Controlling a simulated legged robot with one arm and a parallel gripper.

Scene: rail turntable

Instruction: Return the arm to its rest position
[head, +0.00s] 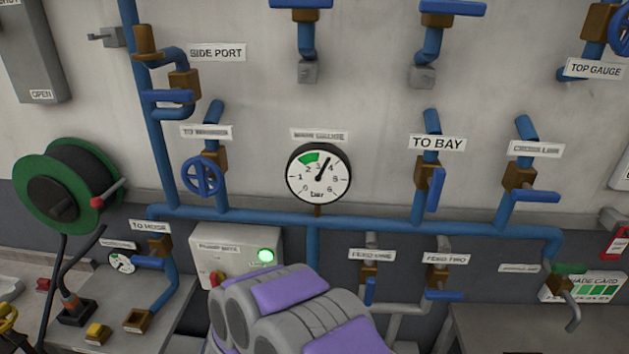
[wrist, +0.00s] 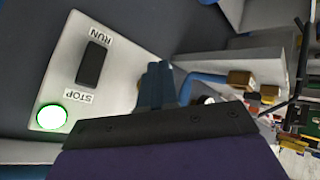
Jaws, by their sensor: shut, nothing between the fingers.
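My arm (head: 290,310), in grey and purple, rises from the bottom middle of the head view, in front of the pipe wall. My gripper's far end is hidden there. In the wrist view my gripper (wrist: 160,68) shows two dark blue fingers close together above a black plate, shut and empty. Beside them at left is a pale control box (wrist: 112,70) with a black switch (wrist: 92,63) marked RUN and STOP and a lit green lamp (wrist: 51,116). I see a gap between fingers and switch in the picture; their depth apart is unclear.
Blue pipes (head: 285,219) with valves cross the wall. A round gauge (head: 319,173) reads a little above 3 bar. The control box (head: 207,256) stands just left of my arm. A green hose reel (head: 65,188) is at left; benches (head: 535,328) flank both sides.

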